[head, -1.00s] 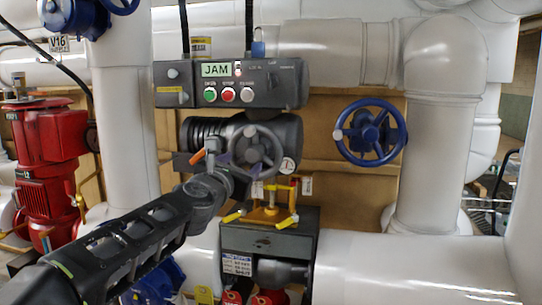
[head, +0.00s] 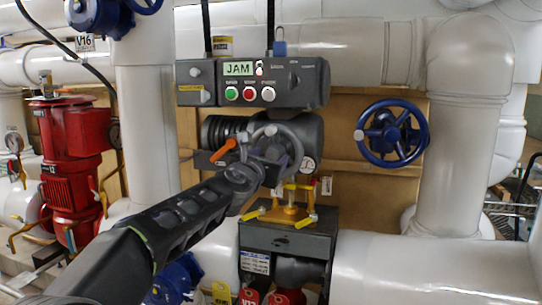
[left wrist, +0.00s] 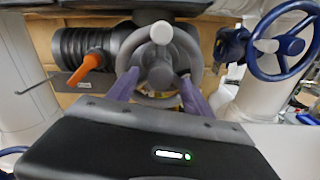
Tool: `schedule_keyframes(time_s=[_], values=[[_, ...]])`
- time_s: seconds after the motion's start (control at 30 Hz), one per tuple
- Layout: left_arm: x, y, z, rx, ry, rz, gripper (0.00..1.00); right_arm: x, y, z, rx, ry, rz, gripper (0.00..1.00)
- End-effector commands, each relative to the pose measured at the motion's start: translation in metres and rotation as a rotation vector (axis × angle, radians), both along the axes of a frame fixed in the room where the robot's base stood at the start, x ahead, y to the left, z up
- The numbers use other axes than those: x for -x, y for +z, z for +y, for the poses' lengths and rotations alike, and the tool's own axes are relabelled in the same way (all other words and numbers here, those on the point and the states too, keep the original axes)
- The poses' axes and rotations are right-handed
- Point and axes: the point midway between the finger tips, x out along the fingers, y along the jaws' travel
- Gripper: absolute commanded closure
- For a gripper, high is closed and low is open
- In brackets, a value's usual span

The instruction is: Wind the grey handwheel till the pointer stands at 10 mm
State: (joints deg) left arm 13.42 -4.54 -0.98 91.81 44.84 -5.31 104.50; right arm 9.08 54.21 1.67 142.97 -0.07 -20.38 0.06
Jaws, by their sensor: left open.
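The grey handwheel (head: 298,143) is on the front of the dark actuator, and my left gripper (head: 267,163) partly hides it. In the left wrist view the wheel's grey rim (left wrist: 122,62), hub and pale knob (left wrist: 161,32) show. The two purple fingers of my left gripper (left wrist: 158,80) are apart, one on each side below the hub. I cannot tell whether they touch the wheel. A small round white dial (head: 308,164) with a red mark is at the wheel's lower right. The pointer's reading is too small to make out. My right gripper is not in view.
An orange lever (head: 222,150) is close left of the wheel. A control box (head: 252,82) above displays JAM. A yellow bracket (head: 290,213) stands below. A blue handwheel (head: 391,133) is at right, a red pump (head: 72,160) at left. White pipes surround the area.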

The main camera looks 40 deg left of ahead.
Motion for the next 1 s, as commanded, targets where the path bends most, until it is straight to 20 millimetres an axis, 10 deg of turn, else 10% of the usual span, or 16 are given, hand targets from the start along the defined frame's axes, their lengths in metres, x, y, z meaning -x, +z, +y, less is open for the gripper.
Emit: schedule_keyframes(time_s=[0.43,1.0], values=[[-0.0149,0.0,0.0053,0.0,0.0,0.0,0.41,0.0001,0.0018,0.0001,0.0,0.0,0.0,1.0],[-0.0146,0.0001,0.0051,0.0,0.0,0.0,0.87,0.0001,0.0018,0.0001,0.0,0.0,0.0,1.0]])
